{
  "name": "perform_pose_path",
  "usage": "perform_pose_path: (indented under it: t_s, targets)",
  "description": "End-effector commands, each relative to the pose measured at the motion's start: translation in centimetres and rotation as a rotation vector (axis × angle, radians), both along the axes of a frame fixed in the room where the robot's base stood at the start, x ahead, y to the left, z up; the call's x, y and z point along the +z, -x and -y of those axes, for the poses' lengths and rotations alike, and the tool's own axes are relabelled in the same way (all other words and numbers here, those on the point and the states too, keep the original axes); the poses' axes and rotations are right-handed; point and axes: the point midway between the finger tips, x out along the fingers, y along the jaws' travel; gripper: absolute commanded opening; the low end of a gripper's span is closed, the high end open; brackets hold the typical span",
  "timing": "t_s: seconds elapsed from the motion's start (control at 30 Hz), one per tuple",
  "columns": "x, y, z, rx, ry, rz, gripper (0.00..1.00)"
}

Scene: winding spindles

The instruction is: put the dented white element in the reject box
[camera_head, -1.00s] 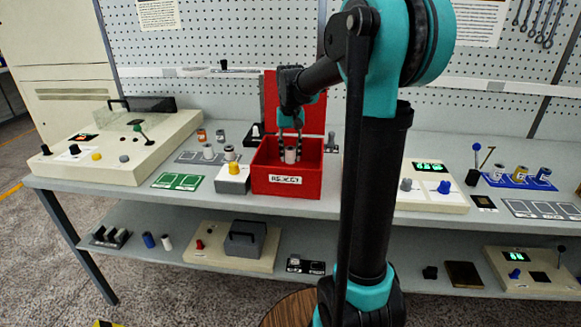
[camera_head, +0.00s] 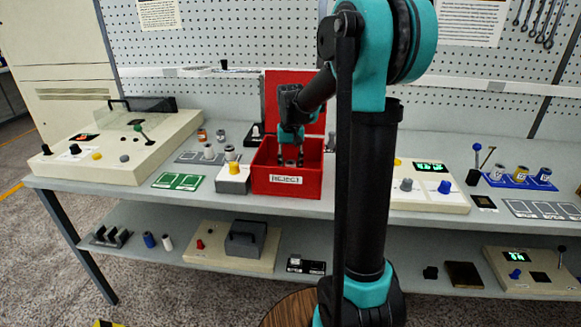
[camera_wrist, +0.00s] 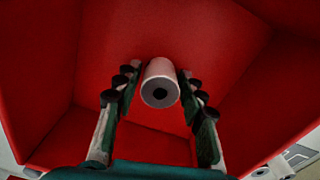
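The white element (camera_wrist: 160,80) is a pale cylinder with a dark hole in its near end. It stands inside the red reject box (camera_head: 287,180), between the fingers of my gripper (camera_wrist: 160,70). In the wrist view a narrow gap shows on each side of it, so my gripper looks open around it. No dent is visible from here. In the head view my gripper (camera_head: 290,160) reaches down into the box, and the front wall hides its fingertips and most of the element. I cannot tell surely whether the element touches the box floor.
The box's red lid (camera_head: 290,95) stands upright behind it. A small grey unit with a yellow knob (camera_head: 234,171) stands close to the box's left. A large beige console (camera_head: 120,145) is further left, and another console (camera_head: 430,190) is on the right beyond my arm.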

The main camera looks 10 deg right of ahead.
Motion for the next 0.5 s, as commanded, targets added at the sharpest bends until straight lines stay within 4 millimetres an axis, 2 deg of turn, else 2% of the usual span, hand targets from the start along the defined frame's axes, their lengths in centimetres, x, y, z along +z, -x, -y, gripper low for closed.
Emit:
perform_pose_path:
  t_s: [0.37, 0.5]
  targets:
    - [0.1, 0.0, 0.0, 0.000, 0.000, 0.000, 0.52]
    - [1.2, 0.0, 0.0, 0.000, 0.000, 0.000, 0.52]
